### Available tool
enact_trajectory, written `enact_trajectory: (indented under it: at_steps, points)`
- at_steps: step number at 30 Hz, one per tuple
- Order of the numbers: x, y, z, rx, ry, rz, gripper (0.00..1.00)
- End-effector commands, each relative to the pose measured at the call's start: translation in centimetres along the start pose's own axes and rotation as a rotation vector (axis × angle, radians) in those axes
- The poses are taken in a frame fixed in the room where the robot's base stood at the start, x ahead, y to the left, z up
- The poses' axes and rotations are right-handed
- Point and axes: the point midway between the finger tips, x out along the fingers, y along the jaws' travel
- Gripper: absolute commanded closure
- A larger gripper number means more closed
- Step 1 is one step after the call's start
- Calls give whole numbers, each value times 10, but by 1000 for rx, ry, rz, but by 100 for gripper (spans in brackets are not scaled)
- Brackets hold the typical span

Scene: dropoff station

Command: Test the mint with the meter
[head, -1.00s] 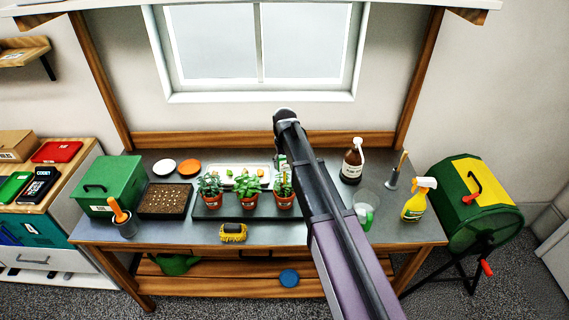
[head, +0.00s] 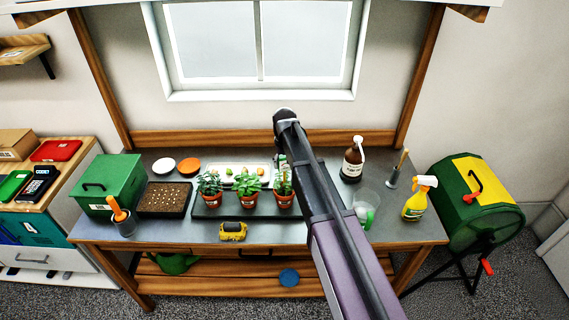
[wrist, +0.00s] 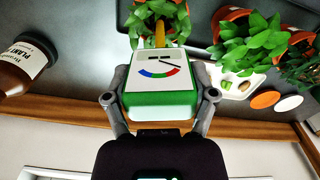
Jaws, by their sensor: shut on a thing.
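My gripper (wrist: 160,96) is shut on the green and white meter (wrist: 158,104), one finger on each side. The meter's dial has a blue, green and red arc, and its needle points right of the middle. A yellow stem shows past its top, towards a leafy plant (wrist: 176,22). Whether the tip is in soil is hidden. In the head view the meter (head: 282,160) is partly hidden by my arm, just behind the right plant (head: 284,182). The middle plant (head: 246,182) and left plant (head: 209,185) share its dark tray (head: 230,213). I cannot tell which is the mint.
A brown bottle (head: 352,162) stands right of my arm, with a clear cup (head: 366,205) and yellow spray bottle (head: 419,198) nearer the front. A seed tray (head: 165,199) and green box (head: 111,185) stand left. A yellow item (head: 232,230) lies in front.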

Motion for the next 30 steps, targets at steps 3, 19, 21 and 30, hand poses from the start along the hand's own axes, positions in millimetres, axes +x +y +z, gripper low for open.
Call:
enact_trajectory:
  at_steps: [3,19,21,30]
  points:
    - [3,0,0,0,0,0,84]
    - [4,0,0,0,0,0,84]
    - [4,0,0,0,0,0,84]
    - [10,0,0,0,0,0,84]
